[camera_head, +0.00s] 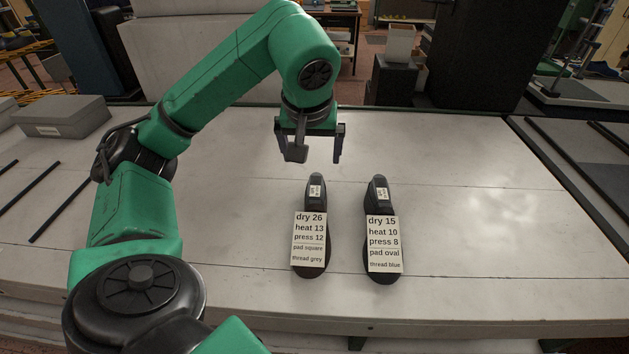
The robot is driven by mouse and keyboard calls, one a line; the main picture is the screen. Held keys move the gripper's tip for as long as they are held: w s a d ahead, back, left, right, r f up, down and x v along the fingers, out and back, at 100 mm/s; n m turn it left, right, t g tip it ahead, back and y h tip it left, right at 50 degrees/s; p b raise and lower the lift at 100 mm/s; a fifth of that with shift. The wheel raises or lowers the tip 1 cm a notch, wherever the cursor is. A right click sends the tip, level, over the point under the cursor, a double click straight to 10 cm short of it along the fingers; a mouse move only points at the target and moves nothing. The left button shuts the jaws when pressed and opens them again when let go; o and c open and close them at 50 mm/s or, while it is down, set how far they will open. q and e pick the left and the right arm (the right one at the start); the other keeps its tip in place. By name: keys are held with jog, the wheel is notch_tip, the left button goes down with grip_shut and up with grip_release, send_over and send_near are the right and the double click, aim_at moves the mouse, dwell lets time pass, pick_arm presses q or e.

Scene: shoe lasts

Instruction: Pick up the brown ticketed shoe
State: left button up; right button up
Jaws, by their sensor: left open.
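Two dark shoe shapes stand side by side on the pale table (470,190). The left shoe (316,204) bears a white ticket (310,240) reading dry 26, heat 13, press 12, pad square, thread grey. The right shoe (378,207) bears a ticket (384,243) reading dry 15, heat 10, press 8, pad oval, thread blue. Both look near black; I cannot tell which is brown. My left gripper (316,157) is open and empty, fingers pointing down, above the table near the far end of the left shoe. My right gripper is out of view.
A grey box (62,117) sits at the far left of the table, with thin black strips (44,203) nearer. The table right of the shoes is clear. A white box on a black stand (397,75) is beyond the table.

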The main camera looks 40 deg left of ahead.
pick_arm(q)
jog(key=b, duration=0.6)
send_near(315, 200)
notch_tip(315, 200, up, 3)
jog(key=s, duration=0.1)
jog(key=x, duration=1.4)
jog(key=shift+d+f+p, duration=0.1)
jog(key=shift+d+p, duration=0.25)
jog(key=shift+p, duration=0.05)
grip_shut()
